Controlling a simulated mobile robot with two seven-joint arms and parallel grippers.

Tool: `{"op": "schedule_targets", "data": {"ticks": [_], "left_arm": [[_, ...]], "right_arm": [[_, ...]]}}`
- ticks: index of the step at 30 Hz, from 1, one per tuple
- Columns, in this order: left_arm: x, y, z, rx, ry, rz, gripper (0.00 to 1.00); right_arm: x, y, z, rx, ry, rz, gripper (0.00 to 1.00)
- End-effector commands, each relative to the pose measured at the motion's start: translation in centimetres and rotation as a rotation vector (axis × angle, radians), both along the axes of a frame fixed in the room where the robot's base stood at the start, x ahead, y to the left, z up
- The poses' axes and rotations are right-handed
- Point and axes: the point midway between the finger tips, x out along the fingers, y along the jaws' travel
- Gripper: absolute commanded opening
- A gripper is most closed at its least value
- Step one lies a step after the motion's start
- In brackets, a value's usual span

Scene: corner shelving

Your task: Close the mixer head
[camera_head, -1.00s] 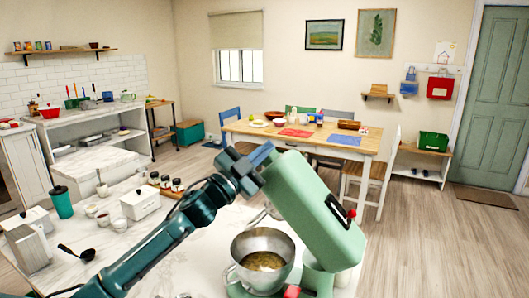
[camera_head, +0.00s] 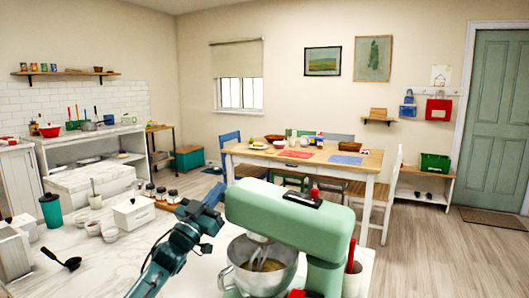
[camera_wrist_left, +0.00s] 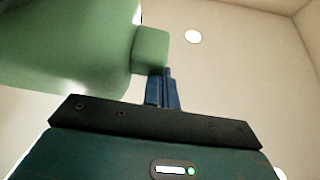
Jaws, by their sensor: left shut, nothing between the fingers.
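The green stand mixer's head (camera_head: 290,208) lies level over the steel bowl (camera_head: 262,272), with the whisk reaching down into the bowl. The bowl holds something brownish. My left gripper (camera_head: 215,192) is shut and empty, just left of the head's front end. In the left wrist view its blue fingers (camera_wrist_left: 163,90) point up close to the green hub at the end of the mixer head (camera_wrist_left: 75,45); I cannot tell whether they touch. My right gripper is not in view.
The marble counter (camera_head: 95,265) holds a white box (camera_head: 135,213), a teal tumbler (camera_head: 51,210), a black ladle (camera_head: 65,262), small bowls and several jars left of my arm. A red-handled utensil (camera_head: 351,256) stands right of the mixer. A dining table (camera_head: 375,160) stands behind.

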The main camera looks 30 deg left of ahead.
Motion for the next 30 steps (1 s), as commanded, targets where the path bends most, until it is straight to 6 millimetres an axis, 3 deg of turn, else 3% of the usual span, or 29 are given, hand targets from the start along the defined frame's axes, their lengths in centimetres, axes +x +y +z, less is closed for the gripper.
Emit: {"op": "schedule_targets", "data": {"ticks": [1,9,30], "left_arm": [[0.1,0.3,-1.6,0.0,0.007,0.001,0.0],[0.0,1.0,-3.9,0.002,0.004,-0.001,0.0],[0.1,1.2,-4.5,0.001,0.015,0.002,0.0]], "right_arm": [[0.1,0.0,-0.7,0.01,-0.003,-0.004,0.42],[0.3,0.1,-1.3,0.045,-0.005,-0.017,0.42],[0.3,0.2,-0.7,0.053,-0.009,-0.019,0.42]]}}
